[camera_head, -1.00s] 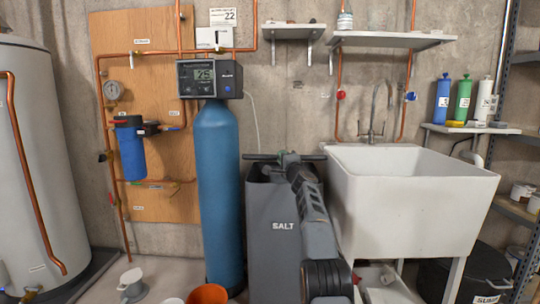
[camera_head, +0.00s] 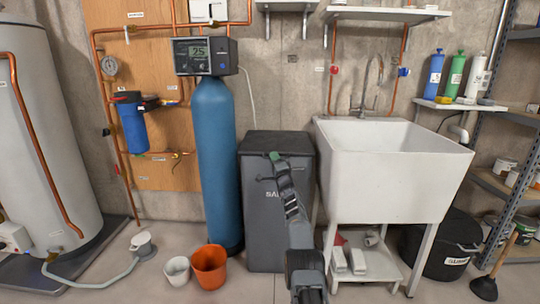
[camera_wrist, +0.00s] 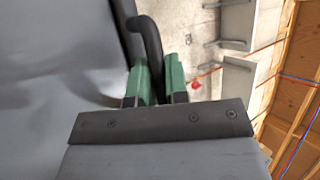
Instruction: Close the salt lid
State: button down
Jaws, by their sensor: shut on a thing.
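The grey salt bin (camera_head: 263,225) stands between the blue tank and the white sink in the head view. Its dark lid (camera_head: 277,140) appears to lie flat across the top. My gripper (camera_head: 275,157) is at the lid's front edge, and my arm hides part of the bin's front and label. In the wrist view my green fingertips (camera_wrist: 160,82) are shut on a dark curved handle (camera_wrist: 149,36), which runs down between them. A large grey surface fills the left of that view.
The blue tank (camera_head: 217,165) stands close on the bin's left and the white sink (camera_head: 390,185) close on its right. An orange bucket (camera_head: 209,268) and a white cup (camera_head: 177,270) stand on the floor at front left. A black tub (camera_head: 440,248) is at the right.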

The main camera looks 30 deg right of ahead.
jog(key=shift+w+f, duration=0.1)
jog(key=shift+f, duration=0.6)
jog(key=c, duration=1.1)
grip_release()
jog(key=shift+r, duration=0.1)
jog(key=shift+c, duration=0.2)
jog(key=shift+r, duration=0.1)
jog(key=shift+d, duration=0.15)
